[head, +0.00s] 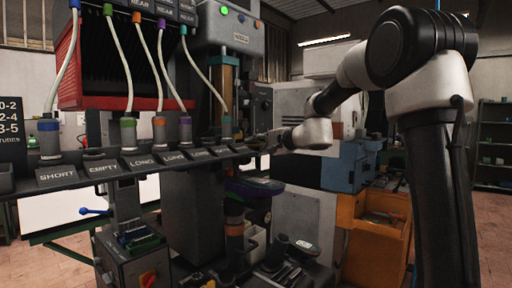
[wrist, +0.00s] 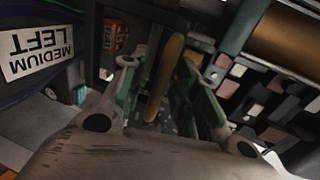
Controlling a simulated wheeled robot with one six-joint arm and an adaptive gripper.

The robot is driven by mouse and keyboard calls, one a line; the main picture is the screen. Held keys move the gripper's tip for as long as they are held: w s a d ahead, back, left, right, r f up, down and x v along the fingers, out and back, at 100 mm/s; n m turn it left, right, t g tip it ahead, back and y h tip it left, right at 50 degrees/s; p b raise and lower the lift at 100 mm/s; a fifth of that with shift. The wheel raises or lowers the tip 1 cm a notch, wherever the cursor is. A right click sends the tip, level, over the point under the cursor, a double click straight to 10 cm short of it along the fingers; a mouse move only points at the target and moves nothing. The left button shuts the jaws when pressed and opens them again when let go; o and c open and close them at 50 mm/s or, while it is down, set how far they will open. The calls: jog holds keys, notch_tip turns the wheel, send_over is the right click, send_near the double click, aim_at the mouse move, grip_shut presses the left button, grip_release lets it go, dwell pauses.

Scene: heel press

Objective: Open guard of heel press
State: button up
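The heel press shows in the head view as a grey machine head (head: 232,27) with coloured buttons, above a brass-coloured cylinder (head: 222,90). My gripper (head: 272,141) reaches in from the right at the end of the rack, small and dark there. In the wrist view its two green-grey fingers (wrist: 160,82) are apart. A yellow bar (wrist: 168,62) stands between the fingertips, with a visible gap on both sides. I cannot tell how deep the bar lies between them. The guard itself is not clearly distinguishable, nor whether the bar belongs to it.
A rack ledge with labelled slots (head: 105,168) and hanging coloured-collar tubes crosses the left front. The wrist view shows an upside-down "MEDIUM LEFT" label (wrist: 38,52), an orange object (wrist: 116,36) and a brass cylinder (wrist: 290,32) close by. Blue (head: 345,166) and orange cabinets (head: 372,225) stand right.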

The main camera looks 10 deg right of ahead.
grip_shut()
notch_tip(320, 180, up, 10)
jog(key=shift+f, duration=0.1)
jog(key=shift+o, duration=1.2)
grip_release()
jog(key=v, duration=1.2)
